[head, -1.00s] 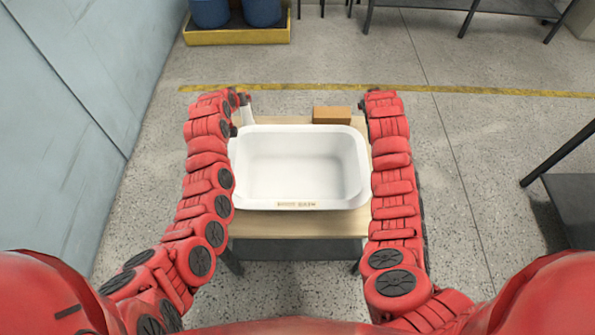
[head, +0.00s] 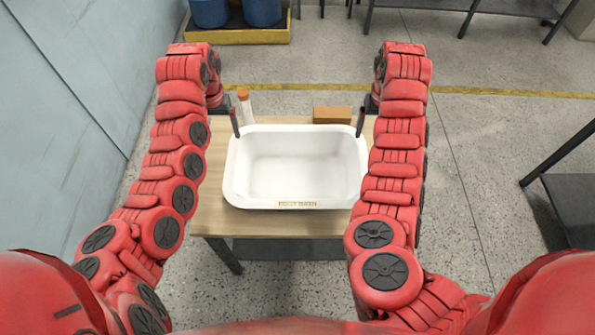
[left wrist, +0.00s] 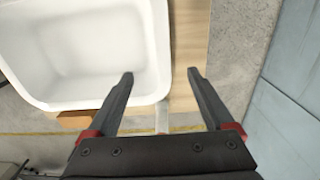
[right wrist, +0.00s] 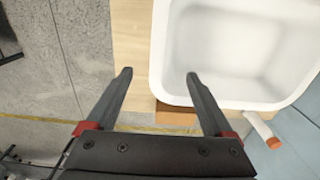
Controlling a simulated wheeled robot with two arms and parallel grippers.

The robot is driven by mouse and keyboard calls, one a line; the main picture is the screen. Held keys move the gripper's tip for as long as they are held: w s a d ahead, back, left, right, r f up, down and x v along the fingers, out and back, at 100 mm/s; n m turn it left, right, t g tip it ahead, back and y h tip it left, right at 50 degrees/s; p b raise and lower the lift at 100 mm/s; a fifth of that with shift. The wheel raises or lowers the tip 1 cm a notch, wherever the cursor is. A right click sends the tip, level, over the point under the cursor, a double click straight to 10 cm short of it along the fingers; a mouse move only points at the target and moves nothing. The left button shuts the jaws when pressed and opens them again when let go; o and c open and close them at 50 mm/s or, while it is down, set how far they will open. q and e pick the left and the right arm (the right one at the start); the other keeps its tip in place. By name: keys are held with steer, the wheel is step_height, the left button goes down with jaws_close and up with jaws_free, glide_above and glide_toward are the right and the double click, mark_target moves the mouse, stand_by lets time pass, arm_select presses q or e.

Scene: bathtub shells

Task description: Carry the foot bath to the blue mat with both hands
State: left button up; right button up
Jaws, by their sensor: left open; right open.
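The foot bath, a white rectangular tub (head: 295,203) with a small label on its near rim, sits upright and empty on a wooden table. My left gripper (head: 236,122) is open at the tub's left side. In the left wrist view its fingers (left wrist: 160,74) are spread, one over the tub's inside and one outside its wall. My right gripper (head: 360,122) is open at the right side. In the right wrist view its fingers (right wrist: 160,73) lie likewise on either side of the wall line. Contact with the rim cannot be told. No blue mat is seen.
On the wooden table (head: 215,222), a brown box (head: 332,114) and an orange-capped white bottle (head: 245,108) stand behind the tub. Blue bins (head: 210,12) stand in a yellow tray at the back. A dark table (head: 575,200) is at right.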

arm_select(q)
glide_above(232, 162)
step_height(232, 162, down, 4)
steer(key=f, duration=0.1)
arm_select(e)
glide_above(363, 162)
step_height(363, 162, down, 4)
steer(key=f, duration=0.1)
arm_select(q)
step_height(363, 162, down, 12)
steer(key=shift+s+d+r, duration=0.1)
steer(key=shift+r, duration=0.1)
arm_select(e)
step_height(363, 162, down, 12)
steer(key=shift+s+r, duration=0.1)
steer(key=shift+r, duration=0.1)
arm_select(q)
jaws_close()
arm_select(e)
jaws_close()
arm_select(q)
steer(key=shift+r, duration=0.1)
